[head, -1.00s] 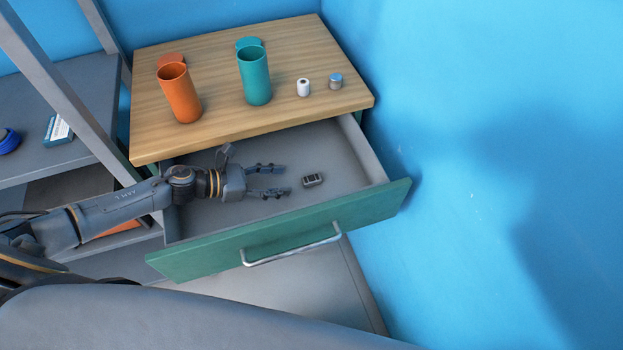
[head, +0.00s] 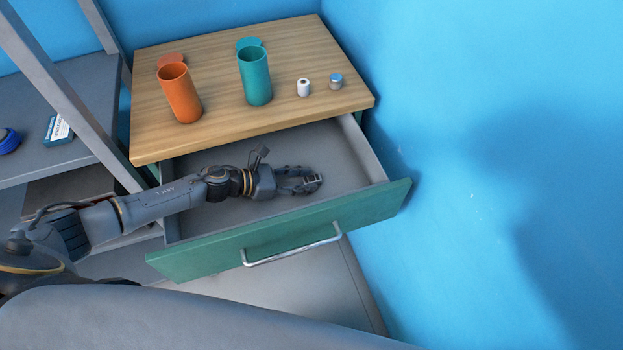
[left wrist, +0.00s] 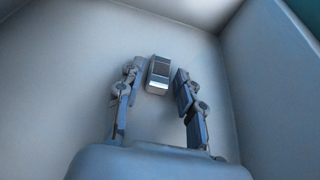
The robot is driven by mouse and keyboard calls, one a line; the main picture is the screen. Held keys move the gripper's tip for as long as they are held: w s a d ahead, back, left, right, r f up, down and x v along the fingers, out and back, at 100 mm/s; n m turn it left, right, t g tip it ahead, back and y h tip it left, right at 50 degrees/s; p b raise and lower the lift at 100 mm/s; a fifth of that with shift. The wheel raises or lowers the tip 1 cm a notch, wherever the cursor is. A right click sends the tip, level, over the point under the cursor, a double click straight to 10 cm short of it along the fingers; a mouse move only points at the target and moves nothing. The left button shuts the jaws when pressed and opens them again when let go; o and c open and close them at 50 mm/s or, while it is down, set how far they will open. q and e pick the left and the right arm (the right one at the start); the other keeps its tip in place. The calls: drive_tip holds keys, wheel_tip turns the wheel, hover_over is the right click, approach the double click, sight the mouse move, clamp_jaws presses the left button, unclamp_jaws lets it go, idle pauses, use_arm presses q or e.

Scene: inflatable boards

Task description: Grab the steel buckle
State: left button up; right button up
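The steel buckle (head: 312,181) is small, grey and rectangular. It lies on the floor of the open drawer (head: 350,135). My left gripper (head: 311,179) reaches into the drawer, with its fingertips on either side of the buckle. In the left wrist view the buckle (left wrist: 158,75) sits between the two fingertips (left wrist: 158,76), with a narrow gap showing beside it. The fingers stand apart and the gripper looks open around the buckle. My right gripper is in neither view.
The drawer's green front (head: 290,235) stands toward me. An orange cup (head: 180,95), a teal cup (head: 254,78) and two small cylinders (head: 303,88) stand on the wooden top (head: 215,130). A blue wall (head: 480,150) bounds the right side.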

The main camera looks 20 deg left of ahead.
sight(302, 181)
use_arm(q)
clamp_jaws()
drive_tip(key=shift+r, duration=0.1)
drive_tip(key=shift+r, duration=0.25)
wheel_tip(302, 181, up, 2)
drive_tip(key=shift+r, duration=0.25)
drive_tip(key=s+a+r+b, duration=0.1)
drive_tip(key=s+a+r, duration=0.4)
drive_tip(key=s+r, duration=0.4)
drive_tip(key=s, duration=0.3)
drive_tip(key=shift+s+a+r, duration=0.3)
drive_tip(key=shift+a+r, duration=0.1)
